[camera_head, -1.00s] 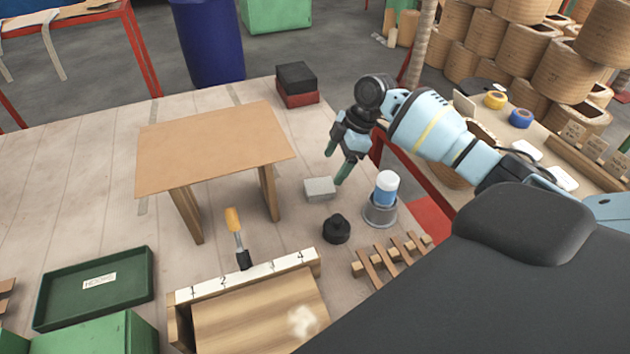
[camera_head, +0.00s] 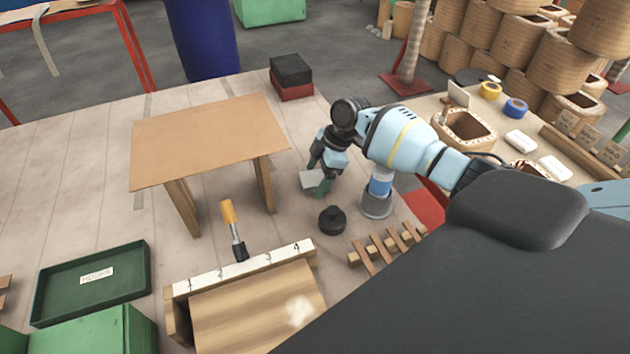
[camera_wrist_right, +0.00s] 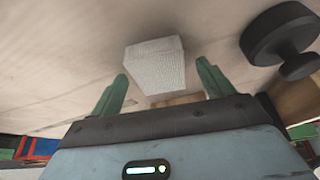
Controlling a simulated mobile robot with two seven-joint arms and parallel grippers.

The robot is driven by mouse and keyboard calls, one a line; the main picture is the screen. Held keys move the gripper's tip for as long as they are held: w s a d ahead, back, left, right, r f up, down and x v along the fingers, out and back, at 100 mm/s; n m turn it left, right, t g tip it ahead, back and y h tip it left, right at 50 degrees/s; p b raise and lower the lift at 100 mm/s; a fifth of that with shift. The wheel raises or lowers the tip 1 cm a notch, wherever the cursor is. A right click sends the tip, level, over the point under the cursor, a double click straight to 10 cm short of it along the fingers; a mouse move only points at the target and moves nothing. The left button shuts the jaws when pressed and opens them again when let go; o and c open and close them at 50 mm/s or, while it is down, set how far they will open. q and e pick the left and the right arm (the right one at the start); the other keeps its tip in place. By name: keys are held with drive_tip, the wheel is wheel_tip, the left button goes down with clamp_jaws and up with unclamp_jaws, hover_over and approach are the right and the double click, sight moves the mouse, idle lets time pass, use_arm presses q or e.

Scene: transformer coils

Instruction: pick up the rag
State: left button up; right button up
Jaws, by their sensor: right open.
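The rag (camera_head: 308,180) is a small pale grey folded block on the pale work table. In the right wrist view the rag (camera_wrist_right: 155,62) has a fine woven texture and lies ahead of the fingers, within the gap between them. My right gripper (camera_head: 318,175) is just over the rag in the head view, and one finger partly hides it. In the wrist view my right gripper (camera_wrist_right: 162,72) is open, with its green fingers apart and nothing clamped. Whether a finger touches the rag I cannot tell. My left gripper is not in view.
A black knobbed weight (camera_head: 332,220) stands close to the rag, with a blue-and-white canister (camera_head: 377,194) to its right. A wooden stand (camera_head: 205,140) is to the left. A brush (camera_head: 233,228) and a numbered wooden box (camera_head: 245,268) are nearer. A slatted rack (camera_head: 385,247) lies nearby.

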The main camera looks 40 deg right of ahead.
sight(317, 177)
drive_tip(key=c, duration=0.9)
drive_tip(key=shift+c, duration=0.8)
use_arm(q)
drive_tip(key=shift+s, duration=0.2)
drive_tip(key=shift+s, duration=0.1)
use_arm(e)
drive_tip(key=shift+r, duration=0.15)
drive_tip(key=shift+r, duration=0.35)
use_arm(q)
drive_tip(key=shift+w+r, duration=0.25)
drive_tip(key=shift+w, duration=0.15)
use_arm(e)
wheel_tip(317, 177, up, 9)
